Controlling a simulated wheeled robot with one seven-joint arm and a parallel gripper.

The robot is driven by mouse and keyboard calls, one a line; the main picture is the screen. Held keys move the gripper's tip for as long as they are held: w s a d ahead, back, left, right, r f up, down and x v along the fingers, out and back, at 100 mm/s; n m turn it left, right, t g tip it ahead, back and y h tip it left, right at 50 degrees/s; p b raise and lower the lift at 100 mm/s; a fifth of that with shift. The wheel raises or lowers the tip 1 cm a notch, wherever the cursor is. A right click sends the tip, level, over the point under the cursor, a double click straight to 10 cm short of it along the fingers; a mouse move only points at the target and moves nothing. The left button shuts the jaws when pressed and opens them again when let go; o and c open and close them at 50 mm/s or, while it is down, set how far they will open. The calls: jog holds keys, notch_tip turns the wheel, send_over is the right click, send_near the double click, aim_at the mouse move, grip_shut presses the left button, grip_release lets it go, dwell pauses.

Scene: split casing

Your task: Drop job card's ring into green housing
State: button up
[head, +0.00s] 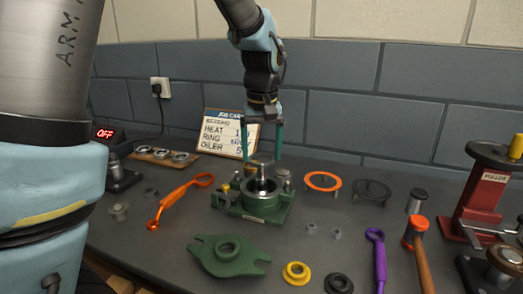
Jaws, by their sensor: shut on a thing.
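The green housing (276,206) stands open on the bench, with a bright bore and a metal shaft (262,172) upright in its middle. My gripper (262,156) points down over the housing. The job card (226,131) leans at the back and lists heat, ring and oiler; the small ring entry is not legible. An orange ring (322,181) and a dark grey ring (371,190) lie to the right of the housing.
A green cover (228,256) lies in front of the housing, near a yellow collar (296,273) and a black one (338,284). An orange wrench (180,198), a purple wrench (377,259), a hammer (419,242) and a red puller (487,190) surround it. A board with round parts (165,157) is at back left.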

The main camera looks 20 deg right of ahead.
jog(key=shift+f+b, duration=1.55)
jog(key=shift+f, duration=1.35)
jog(key=shift+f, duration=0.15)
jog(key=o, duration=1.3)
notch_tip(320, 180, up, 13)
jog(key=p, duration=1.1)
jog(key=shift+r, duration=0.2)
